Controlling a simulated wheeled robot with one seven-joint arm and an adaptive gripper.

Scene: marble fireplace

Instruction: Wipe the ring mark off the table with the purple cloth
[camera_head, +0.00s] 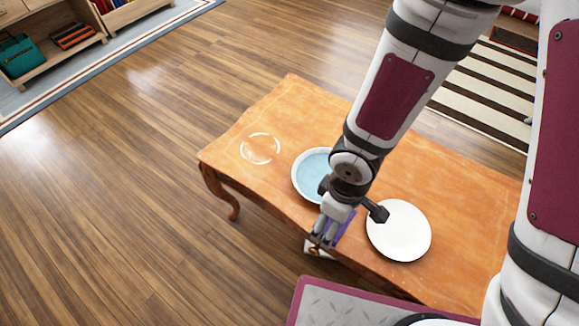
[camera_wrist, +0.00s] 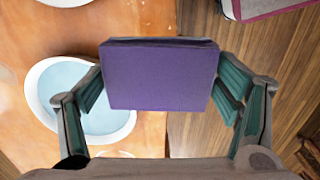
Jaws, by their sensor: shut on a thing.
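The ring mark (camera_head: 260,148) is a pale whitish circle on the left end of the orange-brown wooden table (camera_head: 285,105). My gripper (camera_head: 328,232) is at the table's near edge, between a blue-filled bowl and a white plate, to the right of the ring mark and apart from it. It is shut on the purple cloth (camera_wrist: 160,75), which shows as a folded block between the fingers in the wrist view. In the head view only a strip of the cloth (camera_head: 345,226) shows beside the fingers. The ring mark is not clearly seen in the wrist view.
The white bowl (camera_head: 298,182) with a light blue inside stands between the ring mark and my gripper, partly hidden by my arm. The white plate (camera_head: 400,232) lies to the right. A small pale object (camera_head: 316,250) shows below the table edge. The table's left end is otherwise clear.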

